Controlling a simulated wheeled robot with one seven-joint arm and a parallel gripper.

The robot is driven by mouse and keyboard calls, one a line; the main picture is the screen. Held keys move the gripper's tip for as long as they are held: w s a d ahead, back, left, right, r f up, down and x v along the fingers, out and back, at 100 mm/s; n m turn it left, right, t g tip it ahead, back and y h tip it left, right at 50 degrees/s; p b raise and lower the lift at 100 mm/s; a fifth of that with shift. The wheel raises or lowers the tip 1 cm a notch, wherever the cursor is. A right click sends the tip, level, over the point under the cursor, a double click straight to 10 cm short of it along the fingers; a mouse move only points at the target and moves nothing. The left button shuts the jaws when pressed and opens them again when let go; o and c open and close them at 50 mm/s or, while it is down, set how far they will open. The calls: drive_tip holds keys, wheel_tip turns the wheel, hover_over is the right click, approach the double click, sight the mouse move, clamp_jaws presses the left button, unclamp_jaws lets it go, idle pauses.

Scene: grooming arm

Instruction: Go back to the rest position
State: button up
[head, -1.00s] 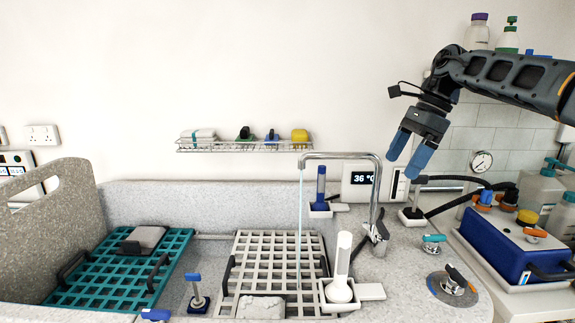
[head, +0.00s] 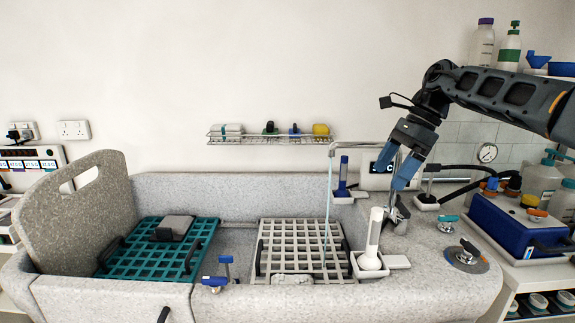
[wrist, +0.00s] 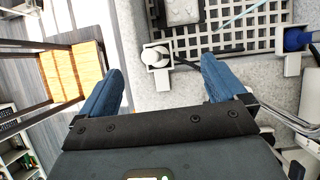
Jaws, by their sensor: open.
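My gripper (head: 393,170) is at the right side of the tub in the head view, with its blue fingers pointing down in front of the wall display. In the wrist view my gripper (wrist: 163,85) has its two blue fingers wide apart with nothing between them. The fingers overlap the tap in the head view; I cannot tell whether they touch it. Beyond the fingers in the wrist view a white holder (wrist: 157,65) with a round-topped white item is visible.
The grey tub (head: 250,188) holds a teal grate (head: 150,262) and a pale grate (head: 275,235). Water runs from the tap spout (head: 340,147). A blue box (head: 505,225) and bottles stand right. A wire shelf (head: 270,139) hangs on the wall. The air left of my gripper is clear.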

drive_tip(key=s+a+f+g+y, duration=0.1)
drive_tip(key=s+a+f+y, duration=0.2)
drive_tip(key=a, duration=0.4)
drive_tip(key=s+a+f+g+y, duration=0.1)
drive_tip(key=s+a+f, duration=0.2)
drive_tip(key=a+f, duration=0.3)
drive_tip(key=s+a+f+g+y, duration=0.1)
drive_tip(key=s+a+f+y, duration=0.2)
drive_tip(key=a, duration=0.6)
drive_tip(key=s+a+m+t+y, duration=0.3)
drive_tip(key=s+a+m+y, duration=0.7)
drive_tip(key=s+a, duration=0.45)
drive_tip(key=s+d+f+n+t+h, duration=0.3)
drive_tip(key=s+d+n+t+h, duration=0.5)
drive_tip(key=s+d+n+h, duration=0.75)
drive_tip(key=s+d+f+n+t+h, duration=0.3)
drive_tip(key=s+d+n+t+h, duration=0.65)
drive_tip(key=s+d, duration=1.2)
wheel_tip(320, 180, down, 10)
drive_tip(key=s+a+n+g+y+b, duration=0.1)
drive_tip(key=a+n+g+y+b, duration=0.1)
drive_tip(key=b, duration=0.8)
drive_tip(key=shift+n+y, duration=0.4)
